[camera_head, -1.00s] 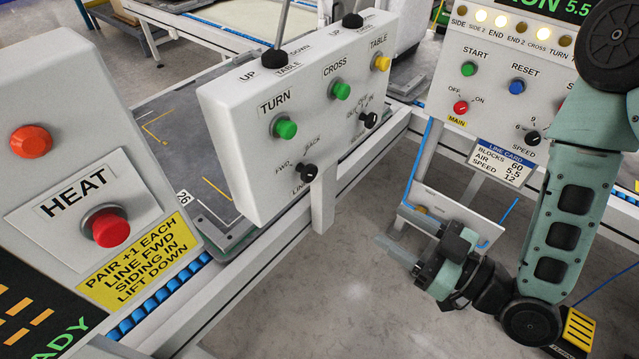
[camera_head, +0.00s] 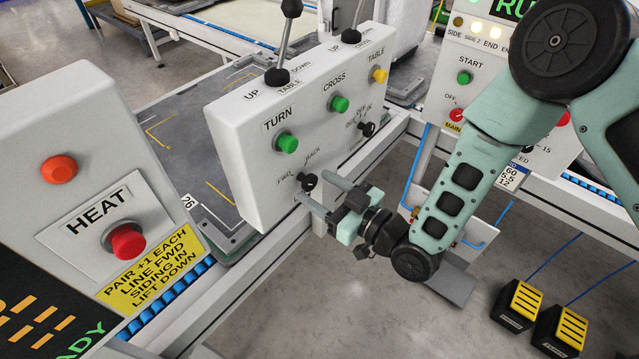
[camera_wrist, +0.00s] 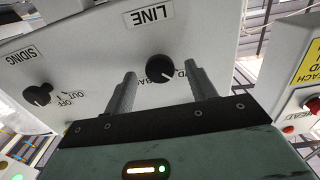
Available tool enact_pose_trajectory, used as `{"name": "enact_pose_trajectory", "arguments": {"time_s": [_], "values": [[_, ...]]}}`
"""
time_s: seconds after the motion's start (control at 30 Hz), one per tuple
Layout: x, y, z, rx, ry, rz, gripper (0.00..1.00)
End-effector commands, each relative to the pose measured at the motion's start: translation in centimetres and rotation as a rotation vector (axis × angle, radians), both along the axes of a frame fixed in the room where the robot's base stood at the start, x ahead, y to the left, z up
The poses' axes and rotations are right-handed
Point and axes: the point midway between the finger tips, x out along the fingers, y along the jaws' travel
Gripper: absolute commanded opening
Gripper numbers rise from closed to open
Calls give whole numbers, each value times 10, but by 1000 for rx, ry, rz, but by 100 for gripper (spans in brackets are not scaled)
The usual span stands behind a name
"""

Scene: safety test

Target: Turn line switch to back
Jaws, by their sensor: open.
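The line switch is a black knob (camera_head: 308,181) low on the front of the white control box (camera_head: 238,177), with FWD to its left and BACK to its right. In the wrist view the labels are upside down, and the knob (camera_wrist: 160,68) has a light mark that seems to face the FWD side; exact setting is hard to tell. My gripper (camera_head: 320,190) is open in front of the knob. In the wrist view its two fingers (camera_wrist: 160,80) stand either side of the knob, with gaps; whether they reach around it is unclear.
The siding knob (camera_head: 366,129) sits to the right on the same box. Green turn (camera_head: 287,143) and cross (camera_head: 339,104) buttons and a yellow button (camera_head: 379,75) are above. Lever switches (camera_head: 277,76) stand on top. A HEAT panel with a red button (camera_head: 127,241) is at left.

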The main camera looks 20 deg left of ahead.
Motion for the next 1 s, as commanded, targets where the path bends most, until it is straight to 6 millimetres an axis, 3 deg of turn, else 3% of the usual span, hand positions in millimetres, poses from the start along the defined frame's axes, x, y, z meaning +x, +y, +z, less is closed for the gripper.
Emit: {"name": "enact_pose_trajectory", "arguments": {"time_s": [0.4,0.57,1.0], "values": [[3,7,0,0,1,0,56],[3,7,0,0,0,0,12],[3,7,-1,27,65,-1,12]]}}
